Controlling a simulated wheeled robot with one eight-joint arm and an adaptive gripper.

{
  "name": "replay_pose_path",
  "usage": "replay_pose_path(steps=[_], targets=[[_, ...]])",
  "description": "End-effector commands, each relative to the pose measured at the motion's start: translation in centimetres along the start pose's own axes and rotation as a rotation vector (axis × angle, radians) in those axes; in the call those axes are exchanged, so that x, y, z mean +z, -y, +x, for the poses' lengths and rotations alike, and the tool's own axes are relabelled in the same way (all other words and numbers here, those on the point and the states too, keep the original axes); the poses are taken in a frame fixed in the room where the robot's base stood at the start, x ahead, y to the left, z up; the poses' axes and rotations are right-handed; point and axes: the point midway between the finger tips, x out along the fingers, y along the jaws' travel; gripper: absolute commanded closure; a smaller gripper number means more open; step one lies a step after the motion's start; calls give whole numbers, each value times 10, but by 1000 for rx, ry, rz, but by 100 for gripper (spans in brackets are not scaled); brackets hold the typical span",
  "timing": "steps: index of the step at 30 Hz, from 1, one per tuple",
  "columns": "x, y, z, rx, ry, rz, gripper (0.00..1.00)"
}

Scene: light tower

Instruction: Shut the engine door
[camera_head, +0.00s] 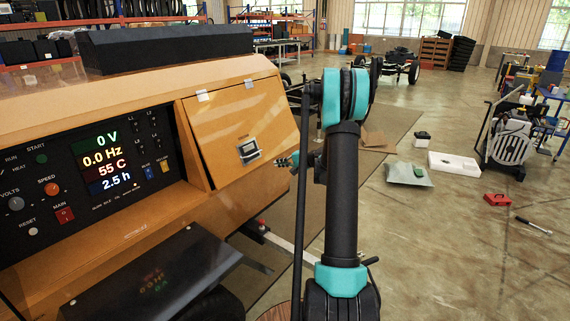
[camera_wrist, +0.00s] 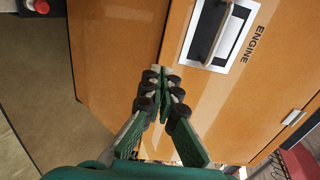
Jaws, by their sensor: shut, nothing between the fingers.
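The engine door (camera_head: 237,125) is an orange panel on the generator's sloped face, with two silver hinges along its top edge. A wedge at its left side in the head view suggests that it stands slightly out from the body. In the wrist view the door (camera_wrist: 225,95) carries the word ENGINE and a black latch (camera_wrist: 212,35) on a white plate. My gripper (camera_wrist: 164,72) is shut and empty, its fingertips by the door's lower edge near the latch. I cannot tell whether they touch it. In the head view my gripper (camera_head: 287,161) is partly hidden behind my arm.
The control panel (camera_head: 95,170) with its lit display is left of the door. A dark flat cover (camera_head: 150,275) juts out below it. A red knob (camera_wrist: 41,6) shows in the wrist view's corner.

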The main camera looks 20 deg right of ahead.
Motion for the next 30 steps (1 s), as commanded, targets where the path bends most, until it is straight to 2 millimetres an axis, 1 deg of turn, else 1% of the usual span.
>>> replay_pose_path(steps=[1, 6, 12, 17, 27, 30], targets=[[1, 0, 11, 0, 2, -2, 100], [1, 0, 43, 1, 2, -1, 100], [1, 0, 69, 0, 1, -1, 100], [0, 0, 77, 0, 0, 1, 100], [0, 0, 78, 1, 0, 0, 100], [0, 0, 84, 1, 0, 0, 100]])
